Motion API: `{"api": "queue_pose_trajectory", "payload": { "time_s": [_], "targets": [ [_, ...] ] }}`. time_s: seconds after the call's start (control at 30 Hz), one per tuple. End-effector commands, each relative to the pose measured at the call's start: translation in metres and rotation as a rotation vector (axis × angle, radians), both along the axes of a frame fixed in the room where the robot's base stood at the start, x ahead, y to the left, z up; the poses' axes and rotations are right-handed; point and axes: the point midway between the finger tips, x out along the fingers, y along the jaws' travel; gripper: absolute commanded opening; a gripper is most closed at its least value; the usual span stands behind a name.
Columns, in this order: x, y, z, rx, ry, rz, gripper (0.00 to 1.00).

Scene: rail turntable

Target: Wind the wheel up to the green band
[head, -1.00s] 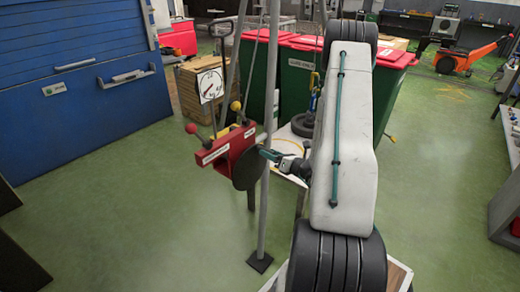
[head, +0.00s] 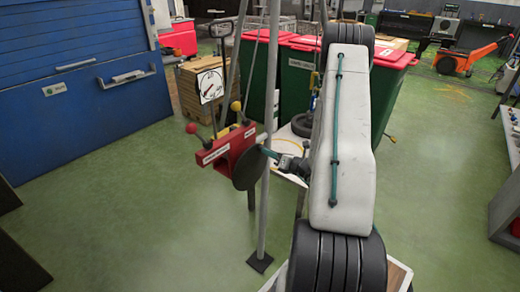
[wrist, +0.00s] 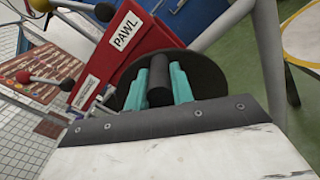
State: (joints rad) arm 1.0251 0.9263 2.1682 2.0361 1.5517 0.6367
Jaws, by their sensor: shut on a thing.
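The dark round wheel (head: 246,170) is mounted at the end of a red housing (head: 226,147), and it also shows in the wrist view (wrist: 207,69). A dark cylindrical handle (wrist: 159,84) stands out from the wheel's face. My gripper (head: 268,152) is shut on this handle, with a teal finger on each side of it in the wrist view (wrist: 159,88). A white dial (head: 210,86) with a dark needle is behind the housing. Its green band is too small to make out. A label on the housing reads PAWL in the wrist view.
A red-knobbed lever (head: 192,129) and a yellow-knobbed lever (head: 236,107) rise from the housing. A grey pole (head: 265,205) stands close beside the wheel. Green bins with red lids (head: 300,65) are behind.

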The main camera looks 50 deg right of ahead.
Motion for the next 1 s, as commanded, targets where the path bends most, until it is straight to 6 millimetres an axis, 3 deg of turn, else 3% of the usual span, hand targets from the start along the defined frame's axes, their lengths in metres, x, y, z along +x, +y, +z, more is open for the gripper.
{"api": "queue_pose_trajectory", "payload": {
  "time_s": [0.27, 0.67, 1.0],
  "targets": [
    [0.000, -0.014, -0.011, 0.176, 0.018, -0.004, 0.00],
    [0.000, -0.015, -0.013, 0.205, 0.021, -0.004, 0.00],
    [0.001, -0.027, -0.032, 0.446, 0.041, -0.004, 0.00]
  ]
}}
